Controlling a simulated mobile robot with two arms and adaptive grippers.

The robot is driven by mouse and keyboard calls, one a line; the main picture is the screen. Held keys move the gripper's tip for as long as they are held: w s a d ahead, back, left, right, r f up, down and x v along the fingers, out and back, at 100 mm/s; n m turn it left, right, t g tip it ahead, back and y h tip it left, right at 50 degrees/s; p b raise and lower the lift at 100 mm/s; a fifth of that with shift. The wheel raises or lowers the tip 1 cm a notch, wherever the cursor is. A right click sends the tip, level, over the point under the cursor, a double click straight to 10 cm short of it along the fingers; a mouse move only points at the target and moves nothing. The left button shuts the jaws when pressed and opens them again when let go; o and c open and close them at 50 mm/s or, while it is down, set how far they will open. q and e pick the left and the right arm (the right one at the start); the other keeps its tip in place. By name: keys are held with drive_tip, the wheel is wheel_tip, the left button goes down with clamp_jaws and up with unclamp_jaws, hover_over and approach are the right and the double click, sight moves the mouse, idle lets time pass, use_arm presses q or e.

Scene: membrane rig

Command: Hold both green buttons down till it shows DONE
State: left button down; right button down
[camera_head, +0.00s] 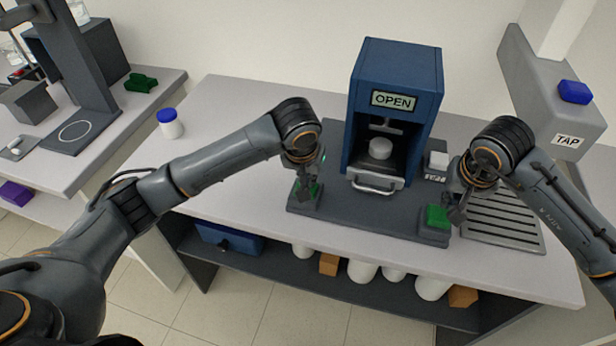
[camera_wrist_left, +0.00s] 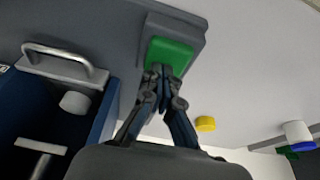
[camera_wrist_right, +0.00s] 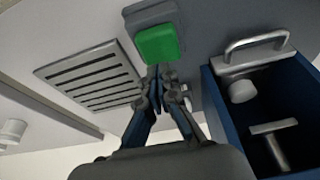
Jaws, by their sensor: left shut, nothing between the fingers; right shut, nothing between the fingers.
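The blue press (camera_head: 398,80) shows OPEN on its display (camera_head: 394,101). Its front is open, with a white round piece (camera_head: 380,148) inside and a silver handle (camera_head: 373,186) below. The left green button (camera_wrist_left: 170,55) sits on the base's left end, partly hidden by my left gripper (camera_head: 308,203) in the head view. That gripper is shut and empty, its tips over the button's edge. The right green button (camera_head: 437,216) is at the base's right end. My right gripper (camera_head: 456,221) is shut and empty beside its edge. I cannot tell whether either gripper touches its button.
A white jar with a blue lid (camera_head: 170,123) stands left on the bench. A slotted drain tray (camera_head: 505,220) lies right, below a grey unit marked TAP (camera_head: 566,139). A yellow round thing (camera_wrist_left: 205,124) shows in the left wrist view. The bench front is clear.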

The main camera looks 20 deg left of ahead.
sight(442, 215)
drive_tip(key=shift+f, duration=0.45)
drive_tip(key=shift+f, duration=1.25)
drive_tip(key=shift+s+f, duration=0.25)
drive_tip(key=shift+f, duration=0.15)
idle(1.3)
drive_tip(key=shift+r, duration=0.1)
idle(2.7)
drive_tip(key=shift+w+r, duration=0.2)
drive_tip(key=shift+r, duration=3.5)
drive_tip(key=shift+r, duration=0.1)
